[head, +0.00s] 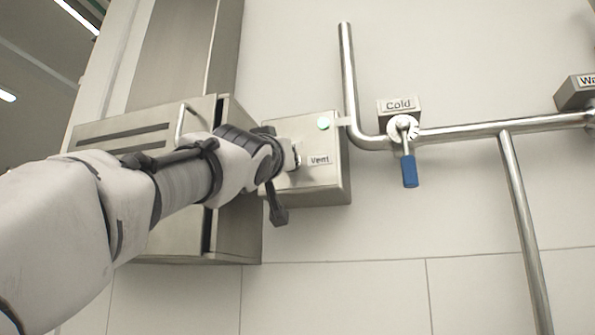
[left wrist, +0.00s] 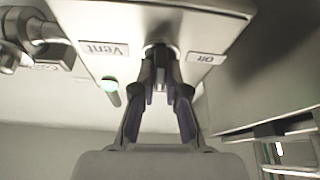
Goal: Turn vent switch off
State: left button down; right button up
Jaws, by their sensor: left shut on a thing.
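The vent switch box (head: 322,188) is a metal box on the wall with a "Vent" label (head: 319,160) and a lit green lamp (head: 324,123). My left gripper (head: 290,157) is at the box front, left of that label. The left wrist view is upside down. There my left gripper (left wrist: 160,72) is shut on the dark switch knob (left wrist: 159,48), between the "Vent" label (left wrist: 101,49) and the "Off" label (left wrist: 206,58). In the head view my gripper hides the knob and the "Off" label. The knob's exact angle is hard to tell.
A steel cabinet (head: 228,225) stands left of the box, close to my left arm. A steel pipe (head: 348,75) runs right of the box to a "Cold" valve with a blue handle (head: 409,171).

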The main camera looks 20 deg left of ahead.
pick_arm(q)
jog(key=shift+r+n+g+y+p, duration=0.1)
jog(key=shift+n+g+y+p, duration=0.9)
jog(key=shift+n, duration=2.5)
jog(key=shift+f+n+g+y+p, duration=0.1)
jog(key=shift+n+g+y+p, duration=0.9)
jog(key=shift+n, duration=2.5)
jog(key=shift+r+n+g+y+p, duration=0.1)
jog(key=shift+n+g+y+p, duration=0.85)
jog(key=shift+n, duration=2.55)
jog(key=shift+y, duration=0.25)
jog(key=c, duration=1.2)
grip_release()
